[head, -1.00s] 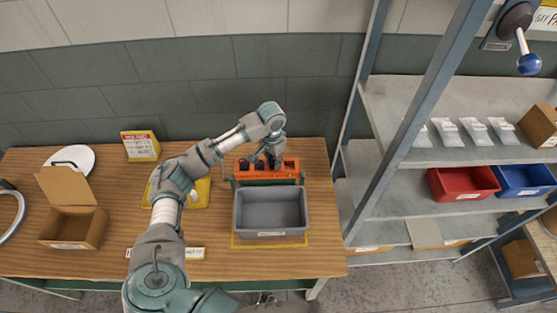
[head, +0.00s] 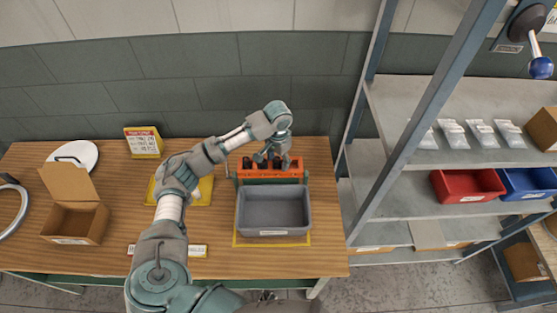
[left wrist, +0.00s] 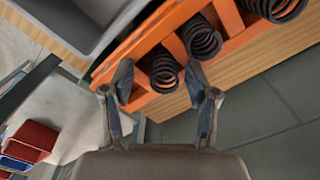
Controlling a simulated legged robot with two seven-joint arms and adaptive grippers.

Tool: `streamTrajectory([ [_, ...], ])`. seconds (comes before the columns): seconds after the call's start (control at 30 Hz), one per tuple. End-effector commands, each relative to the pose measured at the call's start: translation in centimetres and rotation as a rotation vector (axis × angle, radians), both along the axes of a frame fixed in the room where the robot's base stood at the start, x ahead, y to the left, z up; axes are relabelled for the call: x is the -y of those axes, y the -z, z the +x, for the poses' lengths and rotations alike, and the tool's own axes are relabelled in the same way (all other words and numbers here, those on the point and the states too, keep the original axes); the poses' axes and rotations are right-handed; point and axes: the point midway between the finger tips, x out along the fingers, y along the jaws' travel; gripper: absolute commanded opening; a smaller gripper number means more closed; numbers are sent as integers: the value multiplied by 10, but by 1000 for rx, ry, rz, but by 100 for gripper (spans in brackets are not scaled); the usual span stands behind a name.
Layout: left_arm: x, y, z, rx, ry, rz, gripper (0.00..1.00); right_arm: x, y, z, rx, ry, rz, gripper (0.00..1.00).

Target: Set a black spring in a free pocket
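The orange rack (head: 300,177) stands at the back right of the table and holds black springs in its pockets. In the left wrist view it runs diagonally (left wrist: 135,50). Three black springs show there: a near end one (left wrist: 163,74), a middle one (left wrist: 202,40) and a far one (left wrist: 276,6), cut by the frame edge. My left gripper (head: 273,160) is above the rack, its fingers apart. In the left wrist view my left gripper (left wrist: 160,90) has its fingertips on either side of the end spring, with gaps visible. My right gripper is not in view.
A grey bin (head: 272,233), seemingly empty, stands right in front of the rack. An open cardboard box (head: 75,222), a white disc and a yellow sign (head: 143,142) are at left. A metal shelf (head: 440,157) with red and blue bins rises at right.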

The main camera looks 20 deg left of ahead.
Motion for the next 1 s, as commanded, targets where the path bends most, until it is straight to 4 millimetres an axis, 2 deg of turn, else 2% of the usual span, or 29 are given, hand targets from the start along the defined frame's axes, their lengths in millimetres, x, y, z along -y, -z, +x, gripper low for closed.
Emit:
streamTrajectory([
  [0.13,-1,1,-1,-2,-1,3,56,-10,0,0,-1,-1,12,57],
  [0.27,-1,-6,0,-1,-1,3,56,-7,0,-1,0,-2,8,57],
  [0.37,-1,-21,0,0,-1,1,56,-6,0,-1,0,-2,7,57],
  [0.7,-2,-96,1,3,0,1,56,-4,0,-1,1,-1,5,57],
  [1.0,-2,-124,1,0,0,-1,56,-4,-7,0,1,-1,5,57],
])
